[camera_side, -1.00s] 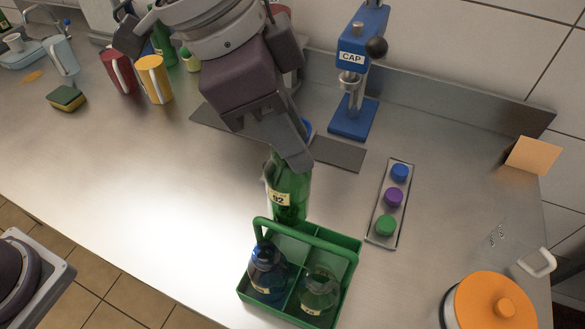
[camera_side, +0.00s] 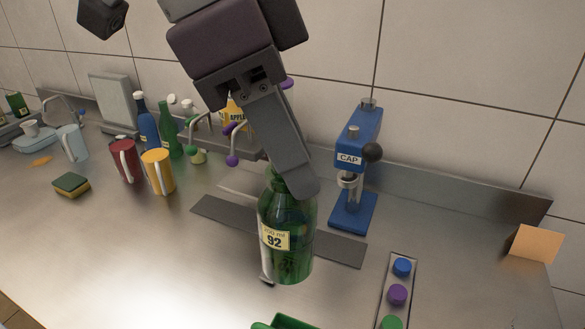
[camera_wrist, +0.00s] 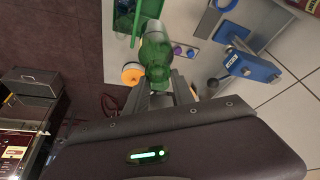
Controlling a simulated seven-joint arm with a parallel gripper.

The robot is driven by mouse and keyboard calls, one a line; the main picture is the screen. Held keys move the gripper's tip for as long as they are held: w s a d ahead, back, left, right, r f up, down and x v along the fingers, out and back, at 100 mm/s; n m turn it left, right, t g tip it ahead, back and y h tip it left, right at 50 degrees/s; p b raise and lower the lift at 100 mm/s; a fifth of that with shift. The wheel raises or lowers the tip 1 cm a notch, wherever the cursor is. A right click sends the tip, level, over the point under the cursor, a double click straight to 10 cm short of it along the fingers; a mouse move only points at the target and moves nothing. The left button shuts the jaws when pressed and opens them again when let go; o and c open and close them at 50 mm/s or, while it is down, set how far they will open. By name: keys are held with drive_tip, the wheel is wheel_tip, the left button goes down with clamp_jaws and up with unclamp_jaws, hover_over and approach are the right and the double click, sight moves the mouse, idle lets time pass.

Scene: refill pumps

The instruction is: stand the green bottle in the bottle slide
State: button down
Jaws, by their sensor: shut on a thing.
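The green bottle (camera_side: 287,240), with a pale label reading 92, hangs upright from my gripper (camera_side: 292,182). The gripper is shut on its neck. In the side view the bottle is in front of the dark grey strip (camera_side: 218,212), and it seems to be above the counter. In the wrist view the green bottle (camera_wrist: 154,55) sits between the fingers (camera_wrist: 165,95). A pump stand with an APPLE label (camera_side: 235,110) is behind my gripper, partly hidden. I cannot clearly make out the bottle slide; a pale flat piece (camera_side: 240,190) lies partly hidden behind the bottle.
A blue CAP press (camera_side: 355,170) stands to the right. A tray of coloured caps (camera_side: 397,292) and the green carrier's edge (camera_side: 285,322) are in front. Red (camera_side: 124,160) and yellow mugs (camera_side: 157,172) and a sponge (camera_side: 71,185) are left. The left foreground counter is clear.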

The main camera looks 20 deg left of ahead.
drive_tip(key=w+a+f+n, duration=0.2)
drive_tip(key=w+a+f, duration=0.3)
drive_tip(key=w+f, duration=0.4)
drive_tip(key=w+a+f+n+t+y, duration=0.1)
drive_tip(key=w+a+f, duration=0.4)
drive_tip(key=w+f, duration=0.5)
drive_tip(key=shift+w+f+n, duration=0.2)
drive_tip(key=shift+w+n, duration=0.6)
drive_tip(key=shift+w, duration=2.2)
drive_tip(key=shift+s+f, duration=0.1)
drive_tip(key=shift+f, duration=0.05)
drive_tip(key=shift+f, duration=0.8)
